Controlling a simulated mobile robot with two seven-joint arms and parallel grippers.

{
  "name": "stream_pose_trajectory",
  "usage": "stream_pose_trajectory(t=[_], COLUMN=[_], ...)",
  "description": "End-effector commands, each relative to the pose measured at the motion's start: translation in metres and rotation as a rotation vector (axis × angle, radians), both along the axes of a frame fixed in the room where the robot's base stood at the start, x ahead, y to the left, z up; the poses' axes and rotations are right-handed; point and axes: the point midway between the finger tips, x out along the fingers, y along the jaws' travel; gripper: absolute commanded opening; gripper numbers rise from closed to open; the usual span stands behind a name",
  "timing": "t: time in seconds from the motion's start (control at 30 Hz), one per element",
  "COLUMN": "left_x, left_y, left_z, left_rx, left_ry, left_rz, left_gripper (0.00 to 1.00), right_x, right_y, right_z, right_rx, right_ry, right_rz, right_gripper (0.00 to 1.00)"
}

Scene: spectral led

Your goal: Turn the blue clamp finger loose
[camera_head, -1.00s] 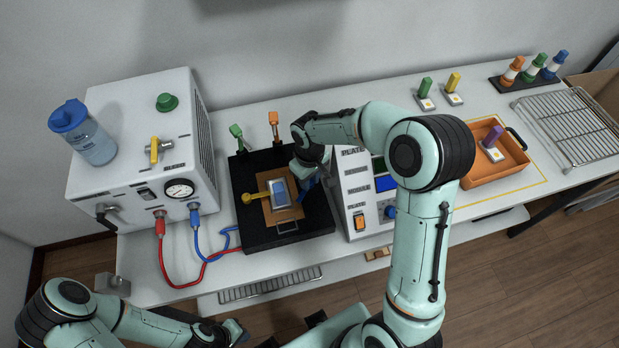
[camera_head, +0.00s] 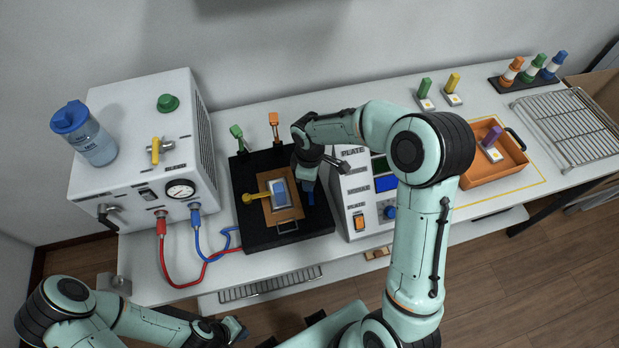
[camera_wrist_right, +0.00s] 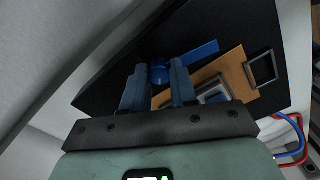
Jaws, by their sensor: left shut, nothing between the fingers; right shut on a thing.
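The blue clamp finger (camera_head: 311,198) is on the black base (camera_head: 256,239), at the right of the orange-brown plate. It also shows in the right wrist view (camera_wrist_right: 203,51), its bar running from a round blue knob (camera_wrist_right: 159,73) alongside the plate's edge, apparently over bare base. My right gripper (camera_wrist_right: 157,82) is shut on the knob, one finger on each side. In the head view my right wrist hides the knob. My left gripper (camera_head: 237,328) is shut and empty, low in front of the bench.
A yellow clamp finger (camera_head: 256,198) reaches over the plate (camera_head: 271,219) from the left. Green (camera_head: 237,133) and orange (camera_head: 274,122) upright clamps stand at the back of the base. A white control box (camera_head: 358,195) stands close on the right, the chiller (camera_head: 140,150) on the left.

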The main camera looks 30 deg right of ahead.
Motion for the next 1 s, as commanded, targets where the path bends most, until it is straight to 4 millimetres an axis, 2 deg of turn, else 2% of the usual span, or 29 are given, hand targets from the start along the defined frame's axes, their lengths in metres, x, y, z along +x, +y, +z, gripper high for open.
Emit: stream_pose_trajectory(t=[0.4, 0.43, 0.5, 0.83, 1.0], left_x=[0.0, 0.0, 0.0, 0.0, 0.002], left_y=[0.0, 0.0, 0.0, 0.0, 0.0], left_z=[0.0, 0.0, 0.0, 0.0, 0.002], left_rx=[0.0, 0.0, 0.0, 0.0, 0.0], left_ry=[0.0, 0.0, 0.0, 0.0, -0.002], left_rz=[0.0, 0.0, 0.0, 0.0, 0.0], left_gripper=[0.0, 0.0, 0.0, 0.0, 0.0], right_x=[0.001, 0.001, 0.001, 0.001, 0.002], right_y=[0.0, 0.0, 0.0, 0.0, 0.0], right_z=[0.001, 0.001, 0.001, 0.003, 0.024], right_rx=[-0.001, -0.001, -0.001, -0.001, 0.0], right_ry=[-0.004, -0.004, -0.004, -0.002, -0.006], right_rz=[0.009, 0.009, 0.009, 0.008, 0.007], right_gripper=[0.0, 0.34, 0.53, 0.53, 0.53])
